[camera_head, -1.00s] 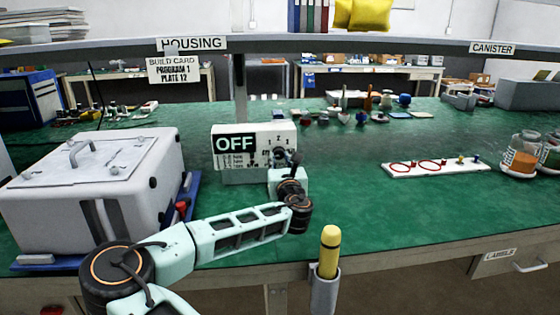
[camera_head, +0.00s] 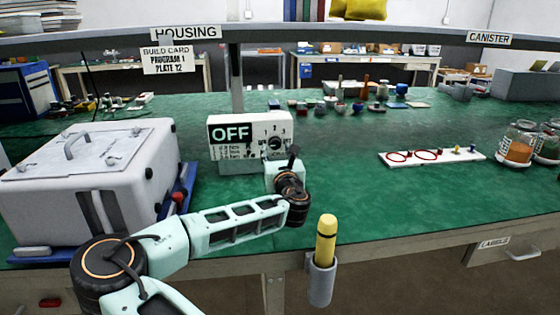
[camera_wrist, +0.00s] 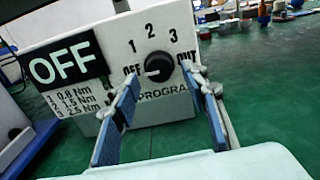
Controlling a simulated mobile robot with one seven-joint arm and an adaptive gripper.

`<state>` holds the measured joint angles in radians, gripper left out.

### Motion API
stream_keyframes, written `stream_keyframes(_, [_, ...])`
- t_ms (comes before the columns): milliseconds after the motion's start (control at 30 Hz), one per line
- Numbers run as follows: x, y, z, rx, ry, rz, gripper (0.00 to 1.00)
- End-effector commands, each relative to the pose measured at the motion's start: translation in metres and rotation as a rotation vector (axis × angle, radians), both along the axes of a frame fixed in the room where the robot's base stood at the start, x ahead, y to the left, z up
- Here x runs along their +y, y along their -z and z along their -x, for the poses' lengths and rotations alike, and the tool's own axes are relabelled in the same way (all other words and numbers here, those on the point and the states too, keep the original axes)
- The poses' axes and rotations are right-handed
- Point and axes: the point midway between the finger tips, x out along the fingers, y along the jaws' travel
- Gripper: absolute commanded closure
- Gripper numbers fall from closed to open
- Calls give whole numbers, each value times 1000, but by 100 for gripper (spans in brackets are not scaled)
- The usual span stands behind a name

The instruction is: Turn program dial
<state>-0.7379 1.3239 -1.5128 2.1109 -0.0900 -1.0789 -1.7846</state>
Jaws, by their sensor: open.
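The program dial (camera_wrist: 158,66) is a round black knob on the front of a white control box (camera_wrist: 130,28). Around it are the marks OFF, 1, 2, 3 and OUT, and its light pointer line appears to face OFF. A black OFF sign (camera_wrist: 66,63) is left of the dial; it also shows in the head view (camera_head: 231,133). My gripper (camera_wrist: 163,88) is open, its two blue-padded fingers either side of the dial in the wrist view, with nothing between the pads. Whether the fingertips touch the dial or panel I cannot tell. In the head view my wrist partly covers the box front.
A build card (camera_head: 167,60) reads PROGRAM 1, PLATE 12. A large white housing (camera_head: 90,180) stands left on a blue base. A white board with red rings (camera_head: 432,156) and jars (camera_head: 518,143) are at right.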

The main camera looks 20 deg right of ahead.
Motion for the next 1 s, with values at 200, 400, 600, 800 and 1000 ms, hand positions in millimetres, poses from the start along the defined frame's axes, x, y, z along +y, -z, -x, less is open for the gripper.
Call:
stream_keyframes(200, [11, 0, 39, 0, 2, 0, 59])
stream_keyframes(400, [21, -1, 75, -1, 2, 0, 59])
stream_keyframes(600, [28, 0, 97, -1, 2, 0, 59])
stream_keyframes(800, [29, -1, 104, -1, 1, 0, 59])
stream_keyframes(1000, [29, -1, 104, -1, 1, 0, 59])
